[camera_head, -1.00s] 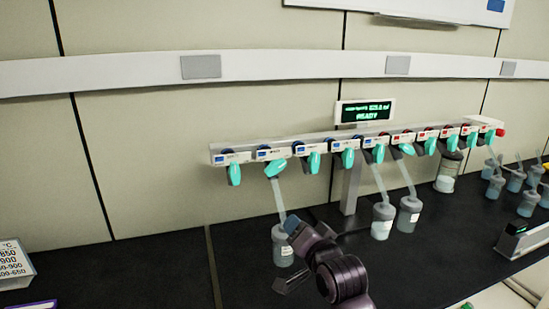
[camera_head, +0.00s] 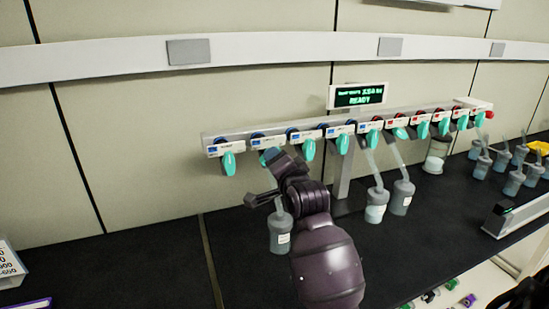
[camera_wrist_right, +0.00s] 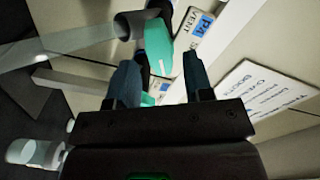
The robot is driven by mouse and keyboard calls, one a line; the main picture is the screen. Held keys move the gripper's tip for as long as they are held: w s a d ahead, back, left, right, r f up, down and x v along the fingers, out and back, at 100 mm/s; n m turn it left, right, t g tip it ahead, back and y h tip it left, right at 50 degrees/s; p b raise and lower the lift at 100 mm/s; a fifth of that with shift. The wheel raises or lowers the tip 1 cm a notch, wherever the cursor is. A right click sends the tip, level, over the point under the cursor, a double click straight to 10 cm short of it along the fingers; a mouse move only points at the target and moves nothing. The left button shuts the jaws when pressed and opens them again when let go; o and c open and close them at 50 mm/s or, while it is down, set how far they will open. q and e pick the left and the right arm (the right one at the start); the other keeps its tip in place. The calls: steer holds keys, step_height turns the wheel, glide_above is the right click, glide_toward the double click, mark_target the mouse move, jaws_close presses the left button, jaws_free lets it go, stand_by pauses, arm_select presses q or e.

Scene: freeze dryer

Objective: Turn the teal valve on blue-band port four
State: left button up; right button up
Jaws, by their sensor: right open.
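In the right wrist view a teal valve handle (camera_wrist_right: 158,48) sits beside a white label with a blue P4 patch (camera_wrist_right: 202,24) and the word VENT. My right gripper (camera_wrist_right: 162,70) is open, its two dark fingers pointing toward that valve. The handle lies just beyond the fingertips; I cannot tell whether they touch. In the head view the right gripper (camera_head: 268,178) is at the second port from the left on the manifold (camera_head: 300,134). It partly hides that port's teal valve (camera_head: 267,157). My left gripper is not in view.
A flask (camera_head: 281,236) hangs below the second port, close to my right arm. Two more flasks (camera_head: 376,205) (camera_head: 402,197) hang further right. Other teal valves (camera_head: 229,163) (camera_head: 308,149) flank the gripper. A display (camera_head: 359,96) reads READY.

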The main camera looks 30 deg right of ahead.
steer(key=shift+x, duration=0.8)
jaws_close()
